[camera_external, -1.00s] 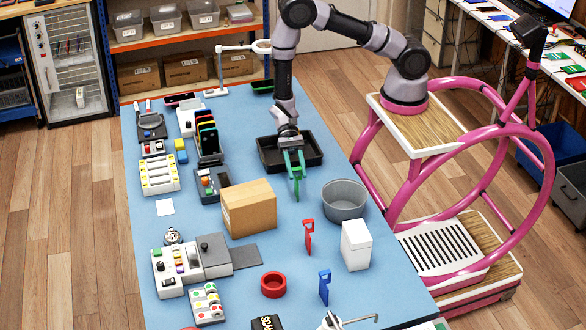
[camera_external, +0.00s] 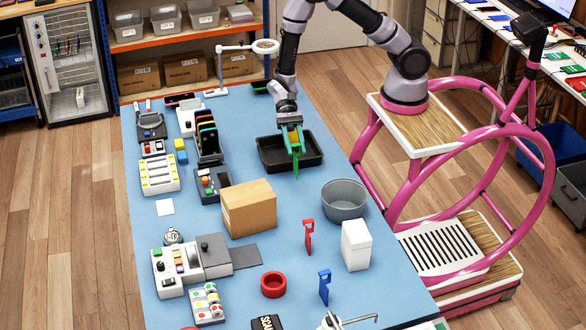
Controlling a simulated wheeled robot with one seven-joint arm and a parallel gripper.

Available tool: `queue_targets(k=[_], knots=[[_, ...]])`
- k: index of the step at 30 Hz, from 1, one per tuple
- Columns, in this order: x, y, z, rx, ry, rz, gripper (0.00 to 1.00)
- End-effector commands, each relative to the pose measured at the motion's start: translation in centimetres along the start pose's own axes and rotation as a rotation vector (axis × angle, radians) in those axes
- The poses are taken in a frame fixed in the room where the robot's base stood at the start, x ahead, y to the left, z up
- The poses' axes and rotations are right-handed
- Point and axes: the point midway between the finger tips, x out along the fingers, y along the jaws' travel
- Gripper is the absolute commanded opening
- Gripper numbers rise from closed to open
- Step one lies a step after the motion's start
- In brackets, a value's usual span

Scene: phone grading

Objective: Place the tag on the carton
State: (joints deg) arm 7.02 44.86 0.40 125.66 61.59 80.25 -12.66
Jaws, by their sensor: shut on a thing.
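A brown cardboard carton (camera_external: 249,212) sits closed on the blue table, left of its middle. My gripper (camera_external: 294,151) is above the black tray, behind and to the right of the carton and apart from it. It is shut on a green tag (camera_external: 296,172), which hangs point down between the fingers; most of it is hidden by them. A red tag (camera_external: 308,236) and a blue tag (camera_external: 324,287) stand upright on the table, to the right of and in front of the carton.
A black tray (camera_external: 314,162) lies below my gripper. A grey round bin (camera_external: 344,200) and a white box (camera_external: 356,246) stand to the right of the carton. A phone rack (camera_external: 208,143) and small devices line the left side. A red ring-shaped dish (camera_external: 273,285) is in front.

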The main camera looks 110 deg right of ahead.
Motion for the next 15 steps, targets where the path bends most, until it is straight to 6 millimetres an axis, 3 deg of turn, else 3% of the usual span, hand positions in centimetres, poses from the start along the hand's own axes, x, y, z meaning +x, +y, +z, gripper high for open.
queue_targets(k=[5, 9, 15], knots=[[0.6, -4.5, 3.1, -0.021, -0.006, 0.018, 0.0], [1.7, -9.6, 7.1, -0.033, -0.009, 0.042, 0.0], [3.0, -14.7, 13.0, -0.041, -0.005, 0.07, 0.0]])
